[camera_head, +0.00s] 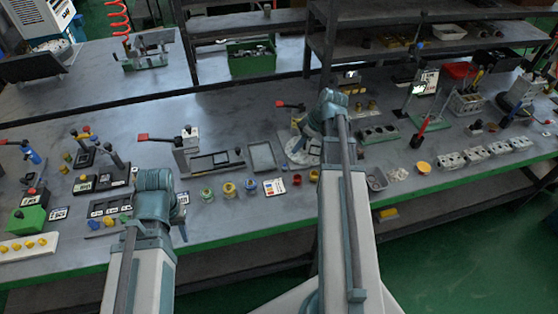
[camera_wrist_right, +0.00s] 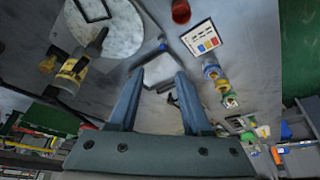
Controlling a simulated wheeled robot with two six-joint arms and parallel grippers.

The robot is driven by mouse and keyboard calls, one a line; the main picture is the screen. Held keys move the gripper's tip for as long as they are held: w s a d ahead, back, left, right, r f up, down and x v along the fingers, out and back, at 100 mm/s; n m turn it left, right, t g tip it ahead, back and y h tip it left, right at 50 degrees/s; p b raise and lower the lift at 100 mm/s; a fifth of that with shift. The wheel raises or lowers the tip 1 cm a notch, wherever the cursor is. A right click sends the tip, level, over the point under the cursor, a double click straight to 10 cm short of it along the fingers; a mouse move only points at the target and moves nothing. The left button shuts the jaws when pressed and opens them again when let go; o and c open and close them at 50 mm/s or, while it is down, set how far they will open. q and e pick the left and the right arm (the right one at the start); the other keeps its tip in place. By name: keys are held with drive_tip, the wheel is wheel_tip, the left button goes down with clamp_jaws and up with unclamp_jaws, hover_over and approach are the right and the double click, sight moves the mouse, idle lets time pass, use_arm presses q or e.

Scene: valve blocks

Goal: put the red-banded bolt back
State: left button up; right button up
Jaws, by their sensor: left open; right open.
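I cannot make out a red-banded bolt for certain in either view. My right gripper (camera_head: 304,130) is above the table beside a pale round disc (camera_head: 298,153). In the right wrist view its two fingers (camera_wrist_right: 158,85) are apart, with nothing clearly held between them. The disc (camera_wrist_right: 112,27) shows there at the upper left, with a yellow-labelled piece (camera_wrist_right: 76,68) beside it. My left gripper (camera_head: 181,212) is open near the table's front edge, partly hidden by its own wrist.
A grey tray (camera_head: 262,156) and a red-handled valve block (camera_head: 185,150) lie behind. Metal blocks (camera_head: 475,153) stand at the right. Shelves (camera_head: 330,45) rise at the back.

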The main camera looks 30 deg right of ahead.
drive_tip(key=b, duration=0.8)
hover_over(285, 165)
drive_tip(key=s+d, duration=0.1)
drive_tip(key=f, duration=0.8)
drive_tip(key=shift+s+d, duration=0.15)
drive_tip(key=shift+d, duration=0.05)
drive_tip(key=b+x, duration=0.2)
drive_tip(key=s+b+x, duration=0.1)
drive_tip(key=b+x, duration=0.1)
drive_tip(key=shift+f, duration=0.25)
drive_tip(key=shift+w+a+f+b, duration=0.2)
drive_tip(key=shift+w+f+b, duration=0.1)
drive_tip(key=shift+f+b, duration=0.25)
drive_tip(key=shift+r, duration=0.2)
drive_tip(key=shift+s, duration=0.1)
clamp_jaws()
